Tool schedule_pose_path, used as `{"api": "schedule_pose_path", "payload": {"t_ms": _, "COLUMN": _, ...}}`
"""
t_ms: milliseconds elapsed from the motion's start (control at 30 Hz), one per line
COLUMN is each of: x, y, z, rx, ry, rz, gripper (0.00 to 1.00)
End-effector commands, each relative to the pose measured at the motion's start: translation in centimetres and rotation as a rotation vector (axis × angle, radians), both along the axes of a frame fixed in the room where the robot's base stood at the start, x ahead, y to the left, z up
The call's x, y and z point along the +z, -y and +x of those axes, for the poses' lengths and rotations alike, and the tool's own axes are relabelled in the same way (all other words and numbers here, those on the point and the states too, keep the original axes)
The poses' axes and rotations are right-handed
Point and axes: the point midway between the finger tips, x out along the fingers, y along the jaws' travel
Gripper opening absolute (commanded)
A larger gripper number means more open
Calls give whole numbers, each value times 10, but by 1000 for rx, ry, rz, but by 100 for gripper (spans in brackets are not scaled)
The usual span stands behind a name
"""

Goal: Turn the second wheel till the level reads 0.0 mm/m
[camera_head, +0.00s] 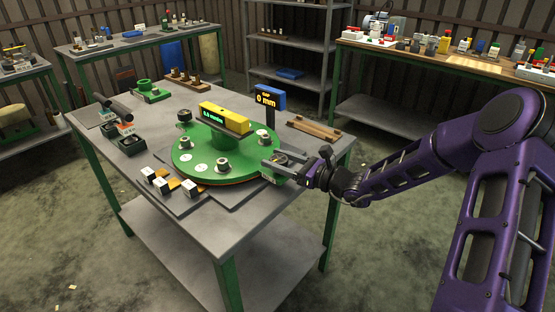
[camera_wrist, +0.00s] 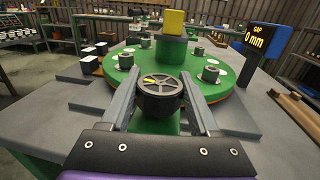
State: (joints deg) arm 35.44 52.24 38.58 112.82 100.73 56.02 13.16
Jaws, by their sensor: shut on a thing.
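A green round plate (camera_head: 205,142) lies on the grey table. A yellow level (camera_head: 225,117) sits on the green post at its middle. The level's small green digits are too small to read surely; its yellow end shows in the wrist view (camera_wrist: 174,23). A black handwheel (camera_wrist: 160,98) with a yellow mark stands at the plate's near edge in the wrist view and shows small in the head view (camera_head: 281,159). My gripper (camera_wrist: 160,90) is shut on this wheel, one finger along each side. I cannot tell from its looks which number this wheel has.
A blue display (camera_head: 270,98) reads gap 0 mm behind the plate. Small labelled blocks (camera_head: 162,182) lie at the table's front, dark-handled tools (camera_head: 116,112) at the left. A wooden rack (camera_head: 313,131) lies at the right. Several nuts stand on the plate.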

Motion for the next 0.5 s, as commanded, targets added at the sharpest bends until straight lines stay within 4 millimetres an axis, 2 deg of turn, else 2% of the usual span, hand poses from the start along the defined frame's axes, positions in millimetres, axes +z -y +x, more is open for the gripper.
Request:
{"api": "schedule_pose_path", "payload": {"t_ms": 167, "x": 0, "y": 0, "z": 0, "rx": 1, "ry": 0, "rz": 0, "gripper": 6}}
{"api": "schedule_pose_path", "payload": {"t_ms": 200, "x": 0, "y": 0, "z": 0, "rx": 1, "ry": 0, "rz": 0, "gripper": 65}}
{"api": "schedule_pose_path", "payload": {"t_ms": 333, "x": 0, "y": 0, "z": 0, "rx": 1, "ry": 0, "rz": -1, "gripper": 89}}
{"api": "schedule_pose_path", "payload": {"t_ms": 367, "x": 0, "y": 0, "z": 0, "rx": 1, "ry": 0, "rz": -1, "gripper": 92}}
{"api": "schedule_pose_path", "payload": {"t_ms": 500, "x": 0, "y": 0, "z": 0, "rx": 1, "ry": 0, "rz": -1, "gripper": 92}}
